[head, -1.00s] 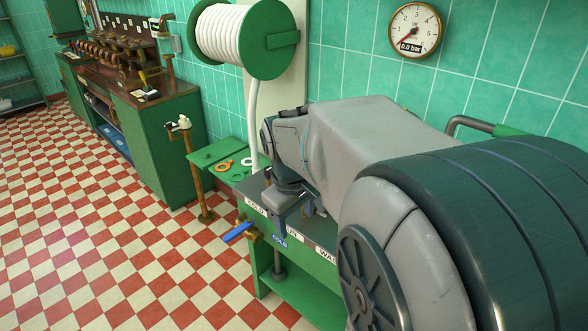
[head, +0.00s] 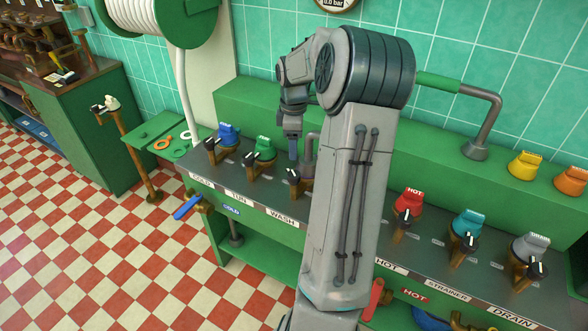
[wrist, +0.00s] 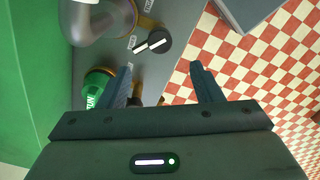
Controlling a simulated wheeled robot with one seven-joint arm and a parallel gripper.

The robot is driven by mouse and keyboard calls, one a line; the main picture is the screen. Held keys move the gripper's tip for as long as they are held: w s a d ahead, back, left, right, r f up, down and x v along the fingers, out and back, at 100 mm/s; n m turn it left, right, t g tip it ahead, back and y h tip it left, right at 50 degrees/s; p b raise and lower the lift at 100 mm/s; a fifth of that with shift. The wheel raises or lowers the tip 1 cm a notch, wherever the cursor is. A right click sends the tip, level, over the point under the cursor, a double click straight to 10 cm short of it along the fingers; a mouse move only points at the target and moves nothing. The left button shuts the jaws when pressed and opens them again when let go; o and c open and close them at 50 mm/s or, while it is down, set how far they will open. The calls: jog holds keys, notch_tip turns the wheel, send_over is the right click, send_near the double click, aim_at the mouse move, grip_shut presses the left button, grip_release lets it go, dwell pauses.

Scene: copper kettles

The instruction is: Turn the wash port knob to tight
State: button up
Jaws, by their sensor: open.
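The wash port knob (head: 293,175) is black with a white mark, on a brass stem behind the WASH label (head: 281,221). In the wrist view a black knob with a white bar (wrist: 155,43), likely the same one, sits beside a pale grey cap (wrist: 95,20). Small lettering near it is too small to read. My gripper (head: 293,150) is just above the wash port in the head view, pointing down. In the wrist view my gripper (wrist: 160,68) is open and empty, the knob beyond its fingertips and not between them. My arm hides part of the wash port.
The green-capped tun port (head: 263,150) and blue-capped cold port (head: 226,136) stand to the left. Red hot (head: 408,203), teal strainer (head: 467,224) and grey drain (head: 529,248) ports stand right. A bent grey pipe (head: 486,125) rises behind. Checkered floor (head: 90,240) is clear at left.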

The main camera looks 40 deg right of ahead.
aim_at(294, 174)
notch_tip(294, 174, down, 10)
jog(key=shift+f+p, duration=0.25)
jog(key=shift+p, duration=0.1)
jog(key=c, duration=1)
